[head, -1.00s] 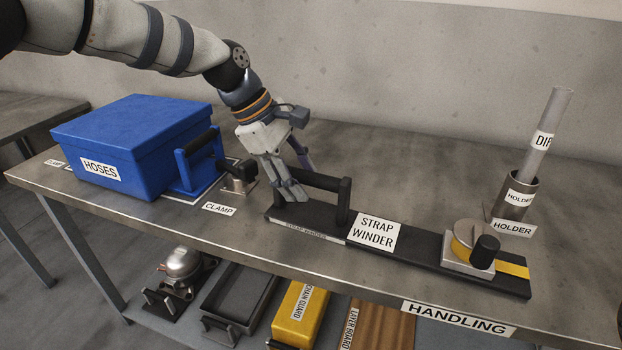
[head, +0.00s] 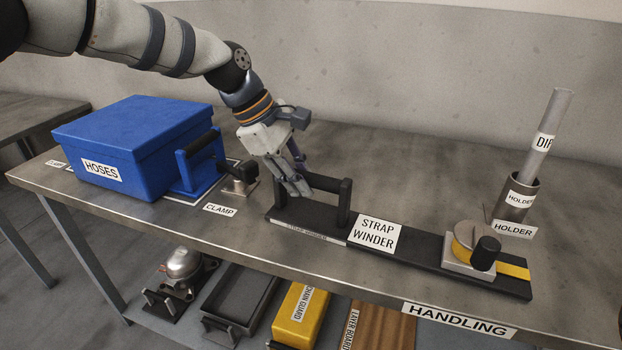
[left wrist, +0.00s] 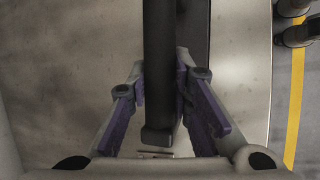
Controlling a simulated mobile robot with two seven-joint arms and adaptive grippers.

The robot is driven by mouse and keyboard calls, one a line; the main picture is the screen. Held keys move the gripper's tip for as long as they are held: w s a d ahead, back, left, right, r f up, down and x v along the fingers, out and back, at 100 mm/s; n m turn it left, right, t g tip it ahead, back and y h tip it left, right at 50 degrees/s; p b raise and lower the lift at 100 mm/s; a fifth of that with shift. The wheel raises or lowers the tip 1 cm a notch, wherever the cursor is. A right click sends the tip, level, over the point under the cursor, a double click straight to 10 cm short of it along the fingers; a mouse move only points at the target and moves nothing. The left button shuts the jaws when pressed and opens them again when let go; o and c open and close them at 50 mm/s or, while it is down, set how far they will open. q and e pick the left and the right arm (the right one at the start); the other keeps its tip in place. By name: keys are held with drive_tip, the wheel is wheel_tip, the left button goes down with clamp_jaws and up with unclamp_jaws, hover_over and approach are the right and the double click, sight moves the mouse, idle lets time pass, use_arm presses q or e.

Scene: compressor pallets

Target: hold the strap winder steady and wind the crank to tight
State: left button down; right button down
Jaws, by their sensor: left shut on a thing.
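The strap winder (head: 420,252) is a long black base lying along the table's front, with a white label and a black bar handle at its left part. My left gripper (head: 301,184) reaches down from above and is shut on that handle (head: 325,184). In the left wrist view the handle (left wrist: 158,70) runs between the two fingers (left wrist: 172,105). The crank (head: 474,242) is a round disc with a black knob (head: 485,252) and yellow strap at the winder's right end. Nothing touches the knob. My right gripper is not in view.
A blue HOSES box (head: 130,150) and a small clamp (head: 239,180) stand left of the winder. A holder (head: 517,200) with a grey tube (head: 545,130) stands behind the crank. A lower shelf bears trays and parts. The table behind the winder is clear.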

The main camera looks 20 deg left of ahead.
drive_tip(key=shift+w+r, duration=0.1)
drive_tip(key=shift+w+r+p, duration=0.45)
drive_tip(key=shift+p, duration=0.05)
idle(1.1)
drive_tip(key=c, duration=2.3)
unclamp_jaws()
